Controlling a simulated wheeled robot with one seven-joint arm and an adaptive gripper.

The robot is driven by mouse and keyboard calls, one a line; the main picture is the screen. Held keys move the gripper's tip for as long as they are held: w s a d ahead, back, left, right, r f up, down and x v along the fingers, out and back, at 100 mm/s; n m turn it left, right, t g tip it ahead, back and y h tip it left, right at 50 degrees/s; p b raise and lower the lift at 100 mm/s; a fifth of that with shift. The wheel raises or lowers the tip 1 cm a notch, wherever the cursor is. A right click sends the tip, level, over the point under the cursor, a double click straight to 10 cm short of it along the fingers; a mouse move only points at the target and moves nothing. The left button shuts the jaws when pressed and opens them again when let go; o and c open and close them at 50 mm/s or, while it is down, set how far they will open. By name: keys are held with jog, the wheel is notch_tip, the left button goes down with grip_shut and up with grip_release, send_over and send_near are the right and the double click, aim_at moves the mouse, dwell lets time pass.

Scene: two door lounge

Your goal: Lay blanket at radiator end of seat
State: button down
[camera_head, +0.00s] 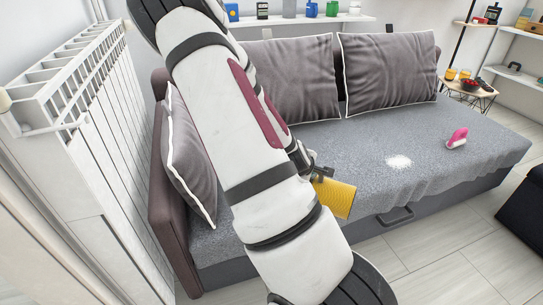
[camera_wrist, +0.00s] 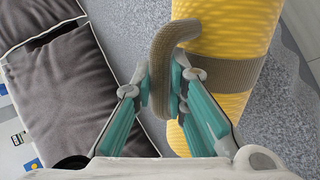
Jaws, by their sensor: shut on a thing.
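The yellow rolled blanket (camera_head: 336,199) hangs from my gripper, with its near end over the front part of the grey seat (camera_head: 376,150). In the wrist view the yellow roll (camera_wrist: 222,32) has a brown strap with a handle loop (camera_wrist: 163,50). My gripper (camera_wrist: 165,85) is shut on that handle, and the roll is beside the fingers. In the head view my gripper (camera_head: 316,173) is partly hidden behind my arm. The white radiator (camera_head: 110,110) stands at the left, beside the seat's left armrest. My arm hides much of the seat's left end.
A grey cushion (camera_head: 187,150) leans against the left armrest (camera_head: 167,210). Two larger cushions (camera_head: 388,70) line the back. A white powder patch (camera_head: 398,162) and a pink-and-white brush (camera_head: 457,138) lie on the seat towards the right. A dark stool (camera_head: 522,210) stands at right.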

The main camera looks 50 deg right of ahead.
jog(key=w+d+f+b, duration=0.2)
jog(key=w+d, duration=0.1)
jog(key=w, duration=0.3)
jog(key=w+d+f+b, duration=0.2)
jog(key=w+d+b, duration=0.1)
jog(key=w, duration=0.3)
jog(key=shift+w+d+f, duration=0.15)
jog(key=shift+w+f, duration=0.25)
jog(key=c, duration=1.6)
grip_release()
jog(key=shift+f, duration=0.15)
